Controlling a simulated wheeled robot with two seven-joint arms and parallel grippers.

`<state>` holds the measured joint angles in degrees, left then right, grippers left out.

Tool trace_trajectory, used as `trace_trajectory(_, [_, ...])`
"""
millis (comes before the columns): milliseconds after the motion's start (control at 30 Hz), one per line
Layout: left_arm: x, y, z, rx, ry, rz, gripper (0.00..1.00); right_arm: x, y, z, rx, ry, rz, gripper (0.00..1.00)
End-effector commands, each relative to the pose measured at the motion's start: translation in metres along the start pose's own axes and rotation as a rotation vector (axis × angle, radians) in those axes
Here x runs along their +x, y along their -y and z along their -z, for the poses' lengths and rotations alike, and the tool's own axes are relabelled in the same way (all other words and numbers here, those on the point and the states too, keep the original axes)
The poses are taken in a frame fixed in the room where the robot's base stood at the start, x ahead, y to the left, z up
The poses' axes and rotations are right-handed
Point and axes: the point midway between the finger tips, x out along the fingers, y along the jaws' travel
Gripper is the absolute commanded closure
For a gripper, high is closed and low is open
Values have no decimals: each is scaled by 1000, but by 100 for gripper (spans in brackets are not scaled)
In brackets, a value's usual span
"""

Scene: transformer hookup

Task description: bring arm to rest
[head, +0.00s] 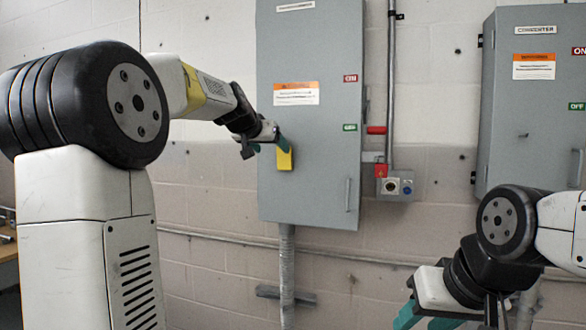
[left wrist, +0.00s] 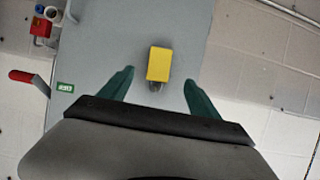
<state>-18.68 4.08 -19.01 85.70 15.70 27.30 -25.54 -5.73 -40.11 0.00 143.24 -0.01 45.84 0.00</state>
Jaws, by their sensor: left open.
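My left gripper (head: 265,142) reaches in from the left in the head view, in front of the lower left part of a grey cabinet (head: 330,180). In the left wrist view its two green fingers (left wrist: 158,95) are apart, with a yellow block-like piece (left wrist: 159,64) showing between and beyond them. That yellow piece also shows in the head view (head: 285,159), on the cabinet's front just beyond the fingertips; whether they touch it I cannot tell. My right gripper (head: 422,320) is low at the right of the head view, its green fingers cut off by the frame edge.
A red handle (head: 376,130) juts from the cabinet's right side. A small grey box (head: 396,187) with a red piece (head: 381,171) sits below it on the wall. A second grey cabinet (head: 535,110) hangs at the right. A conduit (head: 287,270) runs down below the first cabinet.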

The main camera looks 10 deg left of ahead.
Motion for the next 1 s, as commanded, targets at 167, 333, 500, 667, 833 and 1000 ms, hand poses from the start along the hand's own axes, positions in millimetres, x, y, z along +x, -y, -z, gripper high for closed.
trace_trajectory(167, [-45, -11, -53, -65, 89, -42, 28, 0, 0, 0, 0, 0, 0, 57])
trace_trajectory(333, [-110, -41, -146, -133, 241, -88, 28, 0, 0, 0, 0, 0, 0, 57])
trace_trajectory(500, [-169, -72, -244, -166, 387, -92, 28, 0, 0, 0, 0, 0, 0, 57])
trace_trajectory(667, [-208, -91, -323, -173, 499, -65, 28, 0, 0, 0, 0, 0, 0, 57])
trace_trajectory(833, [-229, -99, -369, -175, 564, -37, 28, 0, 0, 0, 0, 0, 0, 57])
trace_trajectory(1000, [-233, -101, -379, -176, 579, -30, 28, 0, 0, 0, 0, 0, 0, 57])
